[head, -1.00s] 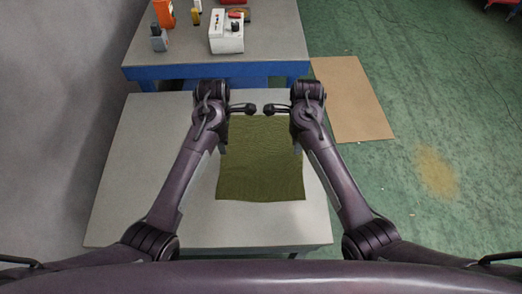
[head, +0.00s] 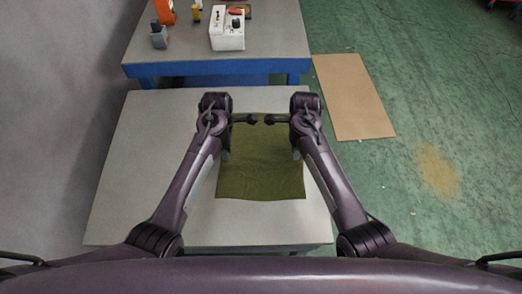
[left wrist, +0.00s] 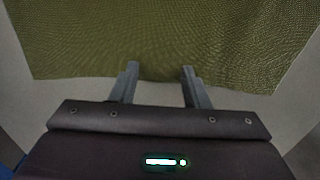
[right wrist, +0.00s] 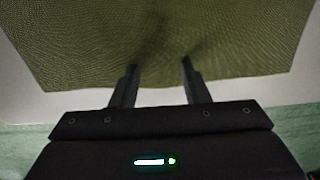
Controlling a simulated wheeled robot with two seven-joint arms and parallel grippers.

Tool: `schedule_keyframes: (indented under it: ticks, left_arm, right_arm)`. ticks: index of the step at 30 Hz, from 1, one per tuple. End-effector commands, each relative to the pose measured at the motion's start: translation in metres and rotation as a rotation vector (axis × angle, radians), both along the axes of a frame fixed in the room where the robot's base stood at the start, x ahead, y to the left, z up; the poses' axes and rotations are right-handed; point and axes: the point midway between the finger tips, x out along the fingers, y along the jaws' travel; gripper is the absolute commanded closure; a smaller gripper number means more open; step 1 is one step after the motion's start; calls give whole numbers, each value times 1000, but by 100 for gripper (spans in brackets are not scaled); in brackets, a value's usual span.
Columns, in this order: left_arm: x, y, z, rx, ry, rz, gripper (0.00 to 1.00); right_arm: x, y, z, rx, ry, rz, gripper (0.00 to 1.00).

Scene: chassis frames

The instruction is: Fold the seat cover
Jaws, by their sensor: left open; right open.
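The seat cover (head: 262,165) is an olive-green cloth lying spread out on a light grey table (head: 135,165). It also fills the upper part of the left wrist view (left wrist: 165,35) and the right wrist view (right wrist: 165,30). My left gripper (left wrist: 160,70) is open, its fingertips overlapping an edge of the cover. My right gripper (right wrist: 159,66) is open, its fingertips also over an edge of the cover. Nothing shows held in either. In the head view my arms hide parts of the cover's two sides. Whether the fingertips touch the cloth I cannot tell.
A blue-edged workbench (head: 275,66) stands behind the table, with a white box (head: 227,38), a grey bottle (head: 159,38) and an orange item on it. A brown sheet (head: 353,95) lies on the green floor at right. The table's left part is bare.

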Motion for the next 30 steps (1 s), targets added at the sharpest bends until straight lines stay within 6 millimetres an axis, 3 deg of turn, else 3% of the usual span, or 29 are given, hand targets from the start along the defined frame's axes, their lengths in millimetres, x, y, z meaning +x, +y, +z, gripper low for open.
schedule_keyframes:
  ticks: [7,26,30]
  left_arm:
    - [0,0,-1,0,1,0,58]
    - [0,0,-2,0,1,0,99]
    - [-1,0,-2,0,2,0,100]
  right_arm:
    - [0,0,-1,0,1,0,58]
    - [-1,0,-2,-1,2,0,99]
    - [-1,0,-2,-1,3,0,100]
